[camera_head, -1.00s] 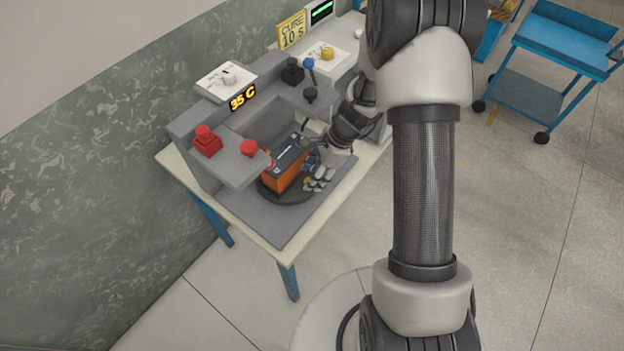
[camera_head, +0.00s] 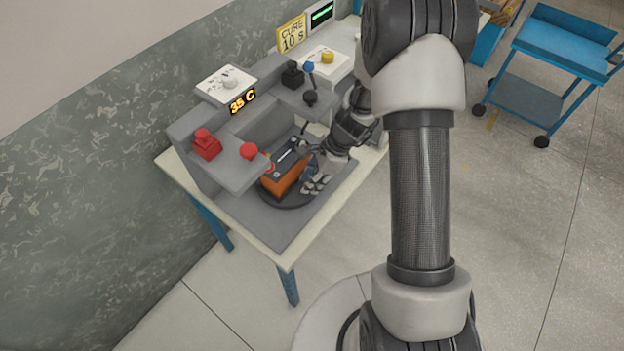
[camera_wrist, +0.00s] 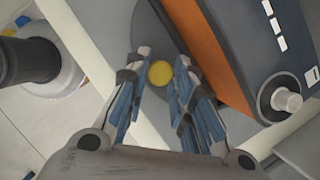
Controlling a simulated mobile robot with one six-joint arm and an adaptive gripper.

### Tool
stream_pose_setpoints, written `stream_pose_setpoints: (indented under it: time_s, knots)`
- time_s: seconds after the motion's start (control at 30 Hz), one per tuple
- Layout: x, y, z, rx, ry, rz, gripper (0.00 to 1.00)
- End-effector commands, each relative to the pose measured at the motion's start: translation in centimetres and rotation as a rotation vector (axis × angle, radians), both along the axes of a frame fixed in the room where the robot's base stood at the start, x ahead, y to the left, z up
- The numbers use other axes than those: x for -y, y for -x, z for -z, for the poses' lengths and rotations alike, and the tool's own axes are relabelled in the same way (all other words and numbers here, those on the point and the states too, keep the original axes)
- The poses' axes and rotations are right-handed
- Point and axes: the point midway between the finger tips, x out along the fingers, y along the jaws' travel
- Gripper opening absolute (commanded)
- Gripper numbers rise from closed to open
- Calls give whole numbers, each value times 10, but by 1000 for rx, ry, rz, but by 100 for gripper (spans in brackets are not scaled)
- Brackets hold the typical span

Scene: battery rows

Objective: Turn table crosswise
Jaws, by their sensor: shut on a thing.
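The turntable (camera_head: 282,200) is a dark round disc on the grey bench fixture. An orange battery (camera_head: 285,182) with a dark top stands on it, its long side slanting from lower left to upper right in the head view. In the wrist view the battery (camera_wrist: 215,50) lies right of the fingers, apart from the yellow knob. My gripper (camera_wrist: 160,88) is shut on a round yellow-topped knob (camera_wrist: 160,73) beside the battery, over the turntable's rim. In the head view my gripper (camera_head: 316,184) is at the disc's front right, and its fingers hide the knob.
A grey ledge with a red button (camera_head: 249,151) overhangs the turntable's left side. A 35 C display (camera_head: 242,101) and a CURE 10 s sign (camera_head: 292,34) are at the back. A blue cart (camera_head: 560,40) stands far right; the floor between is clear.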

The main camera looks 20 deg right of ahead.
Motion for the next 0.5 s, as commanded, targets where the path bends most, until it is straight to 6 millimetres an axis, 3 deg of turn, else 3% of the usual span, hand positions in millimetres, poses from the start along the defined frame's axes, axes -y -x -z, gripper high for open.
stream_pose_setpoints:
  time_s: [0.1,0.5]
  knots:
    - [0,0,0,0,0,0,0]
    - [1,-1,0,0,0,-8,0]
